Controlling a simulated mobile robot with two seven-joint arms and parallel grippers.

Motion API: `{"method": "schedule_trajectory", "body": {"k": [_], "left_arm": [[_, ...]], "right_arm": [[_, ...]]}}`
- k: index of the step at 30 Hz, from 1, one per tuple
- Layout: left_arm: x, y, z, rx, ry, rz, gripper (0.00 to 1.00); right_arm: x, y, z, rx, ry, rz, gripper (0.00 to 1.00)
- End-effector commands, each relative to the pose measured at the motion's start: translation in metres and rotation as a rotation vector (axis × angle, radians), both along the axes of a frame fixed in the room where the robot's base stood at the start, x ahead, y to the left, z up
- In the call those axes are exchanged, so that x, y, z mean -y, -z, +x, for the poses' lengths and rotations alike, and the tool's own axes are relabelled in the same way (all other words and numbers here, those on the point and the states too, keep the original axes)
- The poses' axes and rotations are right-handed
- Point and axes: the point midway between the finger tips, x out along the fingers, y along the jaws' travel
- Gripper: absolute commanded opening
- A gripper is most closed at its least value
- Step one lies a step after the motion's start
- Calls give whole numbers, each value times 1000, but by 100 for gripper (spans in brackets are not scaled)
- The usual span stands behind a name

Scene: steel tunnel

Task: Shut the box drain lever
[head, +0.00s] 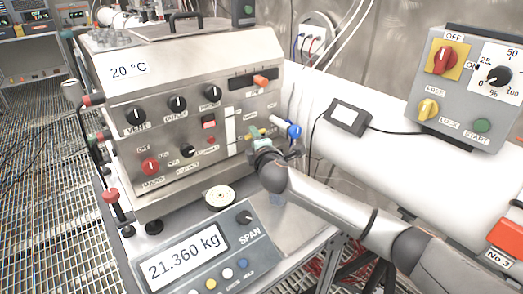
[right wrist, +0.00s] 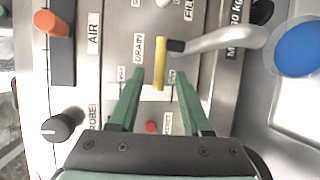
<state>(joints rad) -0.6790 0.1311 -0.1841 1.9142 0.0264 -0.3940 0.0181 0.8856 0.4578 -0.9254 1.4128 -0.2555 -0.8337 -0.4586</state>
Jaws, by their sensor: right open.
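The drain lever (right wrist: 161,62) is a yellow bar beside the DRAIN label in the right wrist view. It lies up and down in that picture. The box (head: 130,75) is a steel cabinet marked 20 °C in the head view. My right gripper (right wrist: 160,76) has two green fingers, spread apart with nothing held. The lever's lower end appears between the fingertips there; contact cannot be told. In the head view my right gripper (head: 256,136) is at the right end of the box front and partly hides the lever area. My left gripper is not in view.
An orange knob (right wrist: 48,22), a black knob (right wrist: 62,126) and a grey bent pipe (right wrist: 225,38) surround the lever. A scale display (head: 186,258) stands in front of the box. A control box (head: 466,85) is at the right above a white pipe (head: 395,115).

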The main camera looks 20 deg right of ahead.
Motion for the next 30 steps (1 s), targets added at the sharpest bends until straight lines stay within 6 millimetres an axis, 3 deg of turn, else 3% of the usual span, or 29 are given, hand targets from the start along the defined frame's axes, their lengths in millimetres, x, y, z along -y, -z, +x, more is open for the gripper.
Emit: {"method": "schedule_trajectory", "body": {"k": [15, 21, 30], "left_arm": [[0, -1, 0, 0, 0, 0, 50], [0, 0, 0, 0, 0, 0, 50], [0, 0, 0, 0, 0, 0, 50]], "right_arm": [[-5, -13, -74, -1, -1, 0, 48], [-6, -16, -89, -1, 0, 0, 48], [-6, -17, -91, 0, 0, 0, 48]]}}
